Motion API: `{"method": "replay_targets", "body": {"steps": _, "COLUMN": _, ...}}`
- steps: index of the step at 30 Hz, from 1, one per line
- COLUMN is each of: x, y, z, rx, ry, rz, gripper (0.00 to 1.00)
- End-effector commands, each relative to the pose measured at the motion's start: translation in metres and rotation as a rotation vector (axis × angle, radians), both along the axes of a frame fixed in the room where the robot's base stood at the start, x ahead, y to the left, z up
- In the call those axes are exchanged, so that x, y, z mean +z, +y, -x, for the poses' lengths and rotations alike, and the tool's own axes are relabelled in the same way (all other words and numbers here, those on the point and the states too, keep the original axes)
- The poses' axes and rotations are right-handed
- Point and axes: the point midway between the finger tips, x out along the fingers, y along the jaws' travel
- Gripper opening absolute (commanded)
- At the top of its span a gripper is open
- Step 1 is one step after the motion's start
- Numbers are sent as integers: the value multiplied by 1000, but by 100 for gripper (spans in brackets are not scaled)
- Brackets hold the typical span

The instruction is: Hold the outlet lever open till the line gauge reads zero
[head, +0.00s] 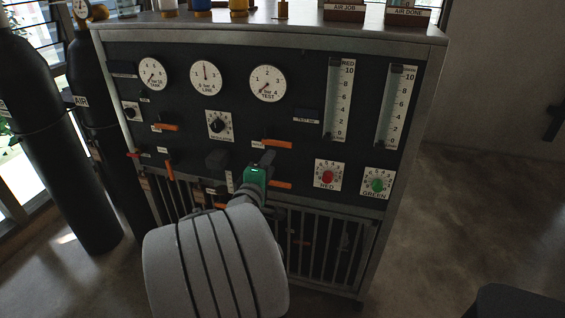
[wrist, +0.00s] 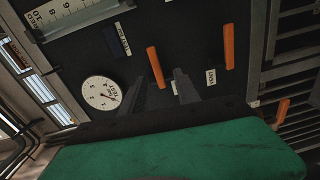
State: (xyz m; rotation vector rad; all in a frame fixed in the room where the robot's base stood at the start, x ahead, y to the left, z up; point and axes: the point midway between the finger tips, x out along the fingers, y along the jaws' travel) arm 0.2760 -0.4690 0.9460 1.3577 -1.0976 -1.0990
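The line gauge (head: 205,75) is a round white dial; its needle points about straight up, near mid-scale. Orange levers sit on the black panel. One (head: 278,143) is below the test gauge (head: 267,84), another (head: 280,184) lower down; both also show in the wrist view, the upper (wrist: 155,67) and the lower (wrist: 228,46). I cannot read which is the outlet lever. My gripper (head: 268,157), with a green body, is in front of the panel beside these two levers. In the wrist view its dark fingers (wrist: 160,92) stand apart, with the upper lever showing beyond the gap; contact is unclear.
More orange levers (head: 168,127) are to the left. A regulator knob (head: 219,125), a red knob (head: 327,174) and a green knob (head: 377,182) are on the panel. Black cylinders (head: 98,130) stand at the left.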

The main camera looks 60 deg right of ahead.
Motion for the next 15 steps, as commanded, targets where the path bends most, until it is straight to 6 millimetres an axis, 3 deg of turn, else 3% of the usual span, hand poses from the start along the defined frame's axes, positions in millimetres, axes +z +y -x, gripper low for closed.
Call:
{"method": "replay_targets", "body": {"steps": 3, "x": 3, "y": -9, "z": 9, "rx": -13, "ry": 52, "rz": 59, "gripper": 38}}
{"method": "replay_targets", "body": {"steps": 15, "x": 5, "y": -57, "z": 2, "rx": -12, "ry": 50, "rz": 55, "gripper": 38}}
